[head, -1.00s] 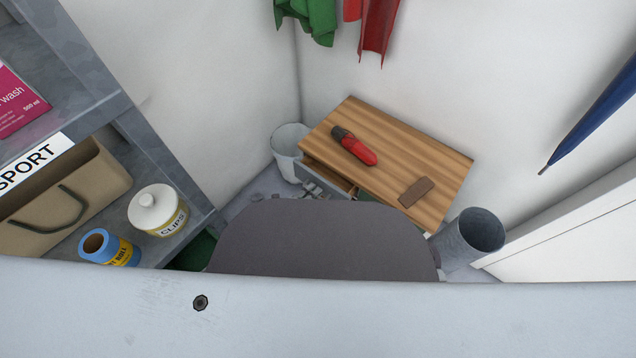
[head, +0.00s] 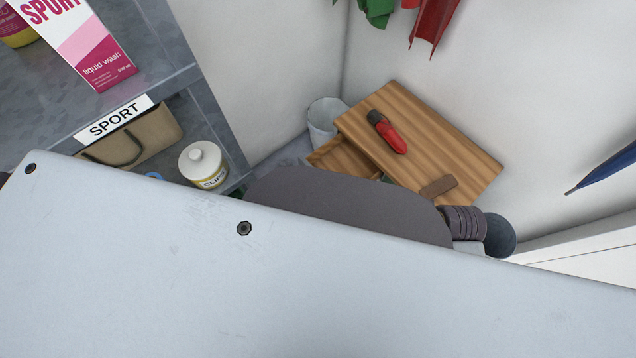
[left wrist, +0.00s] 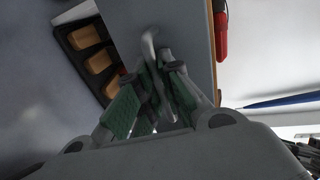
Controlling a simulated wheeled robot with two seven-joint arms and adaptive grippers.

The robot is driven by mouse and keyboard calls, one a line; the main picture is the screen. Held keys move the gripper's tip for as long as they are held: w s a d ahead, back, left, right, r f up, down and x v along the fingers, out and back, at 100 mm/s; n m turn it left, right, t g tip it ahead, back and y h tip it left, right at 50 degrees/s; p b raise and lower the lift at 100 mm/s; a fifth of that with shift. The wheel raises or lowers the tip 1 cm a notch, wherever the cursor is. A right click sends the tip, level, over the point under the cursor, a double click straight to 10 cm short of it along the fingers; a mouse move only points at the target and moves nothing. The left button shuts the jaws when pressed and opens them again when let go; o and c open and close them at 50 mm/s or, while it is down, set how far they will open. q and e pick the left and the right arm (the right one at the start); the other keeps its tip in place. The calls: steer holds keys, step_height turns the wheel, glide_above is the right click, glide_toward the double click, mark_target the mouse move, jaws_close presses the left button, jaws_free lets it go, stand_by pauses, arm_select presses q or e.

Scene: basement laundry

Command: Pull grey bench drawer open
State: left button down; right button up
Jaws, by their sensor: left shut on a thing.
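The bench (head: 445,145) has a striped wooden top and stands in the corner in the head view. Its drawer (head: 343,157) is out at the bench's left side, with part of its bare wooden inside showing. In the left wrist view, the grey drawer front (left wrist: 190,35) fills the upper middle, with a pale bar handle (left wrist: 149,45) on it. My left gripper (left wrist: 155,80), with green pads, is shut on this handle. In the head view my own arm hides the left gripper and the drawer front. My right gripper is not in view.
Shelves with a clips jar (head: 203,166) are on the left. A blue umbrella (head: 605,170) hangs right.

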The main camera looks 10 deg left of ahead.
mark_target(318, 178)
arm_select(q)
steer(key=shift+s+a+f, duration=0.1)
steer(key=shift+s+a, duration=0.15)
steer(key=shift+s, duration=0.05)
steer(key=c, duration=1.8)
jaws_free()
steer(key=shift+s+a, duration=0.1)
steer(key=shift+c, duration=0.2)
steer(key=shift+r, duration=0.25)
steer(key=shift+w+r, duration=0.2)
steer(key=shift+r, duration=1.15)
steer(key=o, duration=0.7)
step_height(318, 178, up, 3)
steer(key=shift+w+f, duration=0.1)
steer(key=shift+w, duration=0.05)
steer(key=shift+s+r, duration=0.2)
steer(key=shift+r, duration=0.7)
steer(key=c, duration=0.7)
steer(key=shift+s+r, duration=0.15)
steer(key=shift+r, duration=1)
